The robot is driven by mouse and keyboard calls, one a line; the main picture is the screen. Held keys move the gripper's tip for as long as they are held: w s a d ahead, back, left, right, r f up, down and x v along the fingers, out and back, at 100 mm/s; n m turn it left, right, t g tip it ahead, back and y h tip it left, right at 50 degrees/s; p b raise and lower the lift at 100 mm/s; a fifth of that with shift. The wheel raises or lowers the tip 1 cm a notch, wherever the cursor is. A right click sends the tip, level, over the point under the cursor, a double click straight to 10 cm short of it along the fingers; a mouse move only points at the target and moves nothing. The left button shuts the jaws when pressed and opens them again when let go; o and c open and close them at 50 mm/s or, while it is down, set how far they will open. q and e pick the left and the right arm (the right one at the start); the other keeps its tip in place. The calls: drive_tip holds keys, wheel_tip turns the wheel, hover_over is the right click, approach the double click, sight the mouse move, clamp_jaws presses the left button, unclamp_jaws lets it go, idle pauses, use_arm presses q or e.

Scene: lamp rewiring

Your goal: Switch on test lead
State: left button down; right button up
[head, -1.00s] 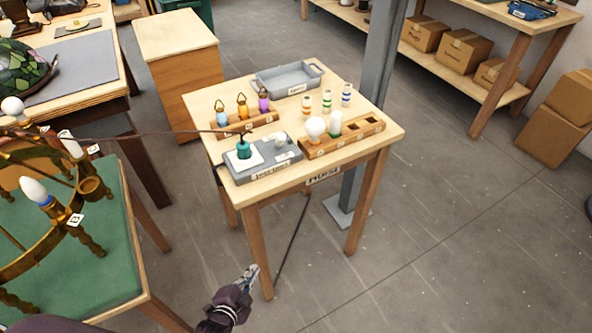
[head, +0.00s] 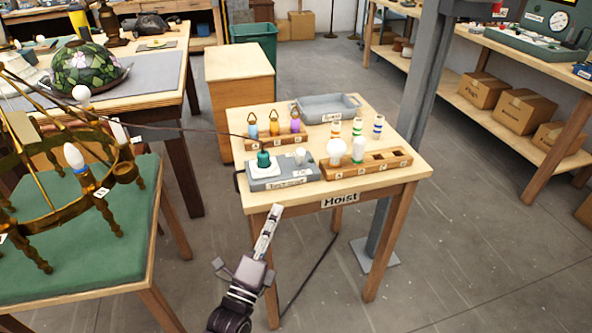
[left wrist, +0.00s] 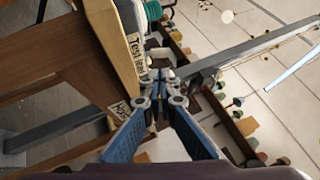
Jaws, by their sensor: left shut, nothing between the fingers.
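The test lead unit (head: 282,177) is a grey box with a label on its front, at the near left corner of the small wooden table (head: 340,197). A green plug-like piece (head: 263,159) stands on its white plate, and a small white knob or switch (head: 300,155) sits to the right. In the left wrist view the labelled box (left wrist: 136,50) shows tilted, with the green piece (left wrist: 153,10) at the top. My left gripper (head: 275,212) is shut and empty, in front of the table's near edge, below the box and apart from it. My right gripper is out of view.
A wooden rack with bulbs (head: 366,163) stands right of the box. Behind are a rack of coloured lanterns (head: 274,138) and a grey tray (head: 325,108). A brass chandelier (head: 70,165) stands on the green-topped table at left. A grey post (head: 415,120) rises behind the table.

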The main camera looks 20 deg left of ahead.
sight(299, 159)
use_arm(q)
drive_tip(key=p+x, duration=0.1)
drive_tip(key=x, duration=1.3)
drive_tip(key=shift+p, duration=0.3)
